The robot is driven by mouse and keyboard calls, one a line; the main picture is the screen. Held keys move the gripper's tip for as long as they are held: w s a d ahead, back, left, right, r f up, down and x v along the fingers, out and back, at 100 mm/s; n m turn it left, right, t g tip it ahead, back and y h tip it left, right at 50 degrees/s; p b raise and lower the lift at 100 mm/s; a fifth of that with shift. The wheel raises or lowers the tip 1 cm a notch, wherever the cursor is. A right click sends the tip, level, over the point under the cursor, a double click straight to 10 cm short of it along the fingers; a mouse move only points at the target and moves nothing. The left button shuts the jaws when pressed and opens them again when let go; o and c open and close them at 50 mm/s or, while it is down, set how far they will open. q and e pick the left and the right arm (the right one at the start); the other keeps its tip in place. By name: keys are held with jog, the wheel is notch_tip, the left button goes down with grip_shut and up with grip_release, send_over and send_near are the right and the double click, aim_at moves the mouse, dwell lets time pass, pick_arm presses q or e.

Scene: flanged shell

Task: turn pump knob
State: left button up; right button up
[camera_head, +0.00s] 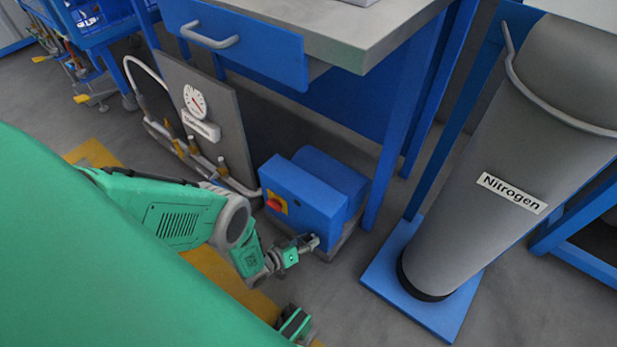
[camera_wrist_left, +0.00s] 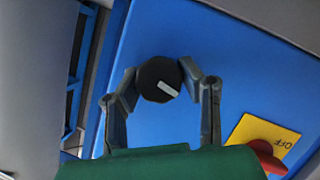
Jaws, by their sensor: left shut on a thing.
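The pump (camera_head: 300,200) is a blue box on the floor under the workbench. The round black pump knob (camera_wrist_left: 160,79) with a white pointer mark is on the blue face in the left wrist view. The white mark slants down to the right. My left gripper (camera_head: 307,243) is at the pump's lower front in the head view, where it hides the knob. In the left wrist view its two fingers (camera_wrist_left: 157,76) are closed on the knob's opposite sides.
A red switch (camera_head: 275,205) on a yellow plate marked OFF (camera_wrist_left: 283,139) sits near the knob. A gauge panel (camera_head: 208,110) with piping stands left of the pump. A grey Nitrogen cylinder (camera_head: 480,235) stands on a blue base at right. Some floor between is clear.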

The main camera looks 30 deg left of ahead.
pick_arm(q)
jog(key=shift+s+a+f+n+h, duration=0.1)
jog(key=shift+s+f+n+h, duration=0.1)
jog(key=shift+n+h, duration=0.55)
jog(key=shift+n, duration=0.25)
jog(key=o, duration=1.2)
jog(key=shift+c, duration=0.2)
jog(key=shift+w, duration=0.1)
jog(key=v, duration=1.2)
jog(key=shift+f, duration=0.1)
jog(key=shift+s, duration=0.25)
